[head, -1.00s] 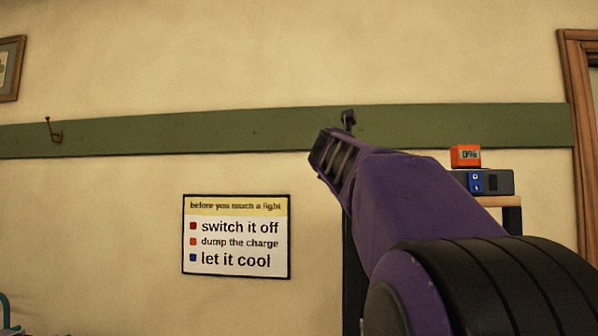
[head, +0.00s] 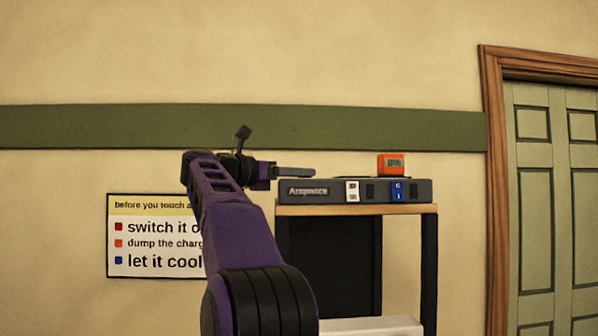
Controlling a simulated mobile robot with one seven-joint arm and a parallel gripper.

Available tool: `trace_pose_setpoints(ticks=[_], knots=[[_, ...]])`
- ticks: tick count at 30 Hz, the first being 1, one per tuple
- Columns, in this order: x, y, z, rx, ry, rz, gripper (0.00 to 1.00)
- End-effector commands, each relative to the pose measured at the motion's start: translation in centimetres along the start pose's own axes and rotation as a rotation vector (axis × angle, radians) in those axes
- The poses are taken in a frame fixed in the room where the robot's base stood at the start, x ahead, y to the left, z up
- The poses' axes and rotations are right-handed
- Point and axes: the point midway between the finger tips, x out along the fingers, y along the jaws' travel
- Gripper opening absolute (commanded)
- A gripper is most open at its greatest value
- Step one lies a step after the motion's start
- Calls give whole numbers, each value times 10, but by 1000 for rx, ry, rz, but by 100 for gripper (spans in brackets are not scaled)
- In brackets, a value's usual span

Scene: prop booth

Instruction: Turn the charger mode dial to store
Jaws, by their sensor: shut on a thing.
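My gripper (head: 296,172) reaches to the right from the end of my purple arm, its narrow grey jaws shut, near the upper left part of a dark grey box (head: 325,192). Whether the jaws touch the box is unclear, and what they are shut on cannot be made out. The box has lettering at its left, a white panel (head: 352,191), a blue panel (head: 398,191) and dark squares on its front. An orange block (head: 391,164) with a small display stands on its top. No mode dial or "store" mark can be made out.
The box sits on a wooden-topped stand (head: 410,209) with dark legs. A white surface (head: 370,326) shows at the bottom. A wall sign (head: 150,265) is partly behind my arm. A green door (head: 550,200) with a wooden frame is at right.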

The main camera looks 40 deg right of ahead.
Motion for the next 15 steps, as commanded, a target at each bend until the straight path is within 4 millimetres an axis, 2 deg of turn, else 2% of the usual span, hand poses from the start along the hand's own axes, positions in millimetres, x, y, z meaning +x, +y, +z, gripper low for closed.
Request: trace_pose_setpoints(ticks=[15], knots=[[1,0,0,-2,1,-46,0]])
